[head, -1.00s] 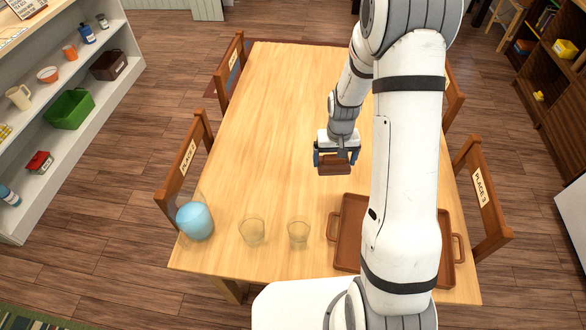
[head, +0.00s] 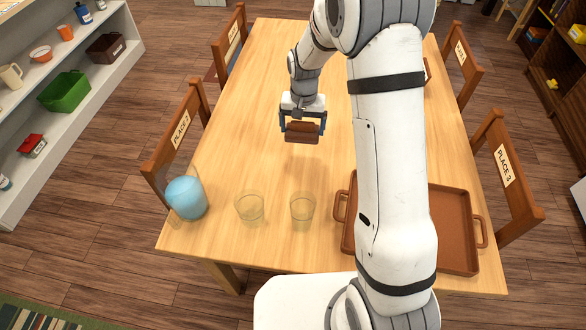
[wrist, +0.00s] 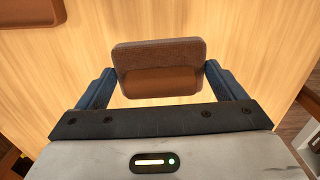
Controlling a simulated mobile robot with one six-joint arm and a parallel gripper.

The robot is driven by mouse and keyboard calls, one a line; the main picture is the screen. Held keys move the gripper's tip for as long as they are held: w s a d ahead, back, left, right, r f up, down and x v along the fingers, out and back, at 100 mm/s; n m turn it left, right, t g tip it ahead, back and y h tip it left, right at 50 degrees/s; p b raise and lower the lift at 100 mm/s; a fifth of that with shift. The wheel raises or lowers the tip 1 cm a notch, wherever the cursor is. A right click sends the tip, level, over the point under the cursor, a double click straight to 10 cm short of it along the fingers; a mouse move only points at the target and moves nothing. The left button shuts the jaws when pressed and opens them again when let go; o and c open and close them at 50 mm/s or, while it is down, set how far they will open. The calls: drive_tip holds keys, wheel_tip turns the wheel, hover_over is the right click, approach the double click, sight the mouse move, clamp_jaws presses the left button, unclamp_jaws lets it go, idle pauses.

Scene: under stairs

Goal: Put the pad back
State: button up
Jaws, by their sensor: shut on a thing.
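The pad (head: 302,132) is a small brown block, seen above the middle of the table in the head view. In the wrist view the pad (wrist: 158,58) shows a darker, wider upper part and a lighter brown part below. My gripper (head: 302,122) is shut on it, with one blue finger at each side. The pad's underside is hidden, and it appears to be held above the wooden table (head: 250,100).
A brown tray (head: 455,262) lies at the near right, partly behind my arm. Two clear glasses (head: 249,208) (head: 302,210) and a blue rounded vessel (head: 186,197) stand along the near edge. Chairs (head: 505,180) flank the table. A white shelf (head: 95,85) stands left.

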drive_tip(key=shift+w+a+f+b, duration=0.15)
drive_tip(key=shift+a+f+b, duration=0.1)
drive_tip(key=shift+a, duration=0.2)
drive_tip(key=shift+w+a+f+b, duration=0.1)
drive_tip(key=shift+a+f+b, duration=0.15)
drive_tip(key=shift+a, duration=0.2)
wheel_tip(320, 180, down, 10)
drive_tip(key=shift+r+p, duration=0.2)
drive_tip(key=shift+p, duration=0.4)
drive_tip(key=shift+f, duration=0.2)
drive_tip(key=o, duration=0.7)
drive_tip(key=shift+a, duration=0.1)
drive_tip(key=shift+r, duration=0.1)
